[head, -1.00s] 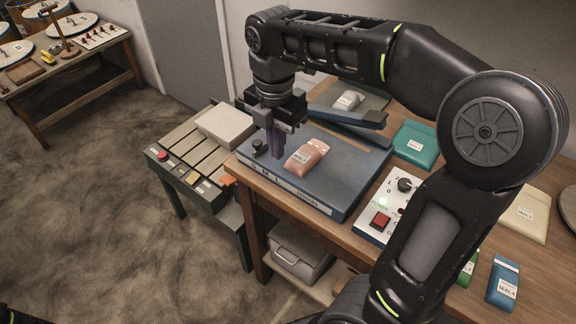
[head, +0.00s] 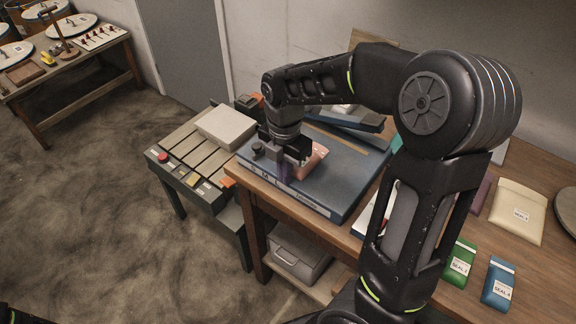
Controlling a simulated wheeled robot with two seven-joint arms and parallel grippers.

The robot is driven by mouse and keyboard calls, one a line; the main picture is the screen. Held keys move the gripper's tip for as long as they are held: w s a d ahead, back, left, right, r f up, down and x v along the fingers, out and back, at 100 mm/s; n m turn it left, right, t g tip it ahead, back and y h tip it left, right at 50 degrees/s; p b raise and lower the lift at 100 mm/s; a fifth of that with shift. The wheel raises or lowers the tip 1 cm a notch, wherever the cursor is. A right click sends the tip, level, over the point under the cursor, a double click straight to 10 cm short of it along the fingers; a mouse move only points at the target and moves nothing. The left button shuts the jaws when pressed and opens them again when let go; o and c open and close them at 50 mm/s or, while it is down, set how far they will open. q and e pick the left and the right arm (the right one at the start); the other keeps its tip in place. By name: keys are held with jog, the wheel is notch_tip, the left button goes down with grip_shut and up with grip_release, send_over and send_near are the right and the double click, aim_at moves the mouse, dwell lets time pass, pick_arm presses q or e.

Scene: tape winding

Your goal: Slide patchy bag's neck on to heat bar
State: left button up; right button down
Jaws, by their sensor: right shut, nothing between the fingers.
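The patchy pink bag (head: 318,156) lies on the blue bed of the sealing machine (head: 335,187), partly hidden by my right gripper. My right gripper (head: 284,173) points down at the bag's left side, shut and empty. Whether its fingers touch the bag I cannot tell. A tan strip (head: 350,141) runs across the machine's bed behind the bag, under a raised blue arm (head: 361,120); it looks like the heat bar. The bag is in front of the strip and apart from it. My left gripper is not in view.
A conveyor with a pale block (head: 226,127) stands left of the machine. Green (head: 460,262), blue (head: 499,283) and cream (head: 518,212) bags lie on the bench at right. My right arm hides most of the control box. A grey bin (head: 299,256) is below.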

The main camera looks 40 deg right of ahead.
jog(key=shift+w+d, duration=0.2)
jog(key=shift+d, duration=0.35)
jog(key=d, duration=0.2)
jog(key=w+d, duration=0.1)
jog(key=d, duration=0.1)
jog(key=w+d+b, duration=0.1)
jog(key=d, duration=0.2)
jog(key=shift+w+d, duration=0.1)
jog(key=shift+d, duration=0.25)
jog(key=shift+a, duration=0.1)
